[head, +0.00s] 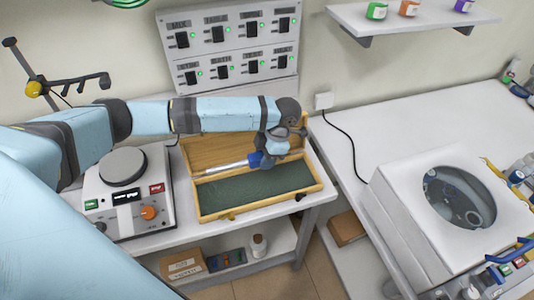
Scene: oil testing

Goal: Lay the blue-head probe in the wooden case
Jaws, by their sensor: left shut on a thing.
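The wooden case (203,217) lies open on the left bench, with its lid raised at the back and a dark green lining inside. The blue-head probe (227,168) is a silver rod with a blue head at its right end. My left gripper (261,160) is shut on the probe at its blue head, over the rear part of the case. The rod points left and lies nearly level. I cannot tell whether it touches the case. The gripper body hides part of the blue head and the lid's right side. My right gripper is not in view.
A white device with a round grey plate (122,167) stands left of the case. A switch panel (230,45) is on the wall behind. A white machine with a round window (455,200) stands on the right bench. The right bench's rear part is clear.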

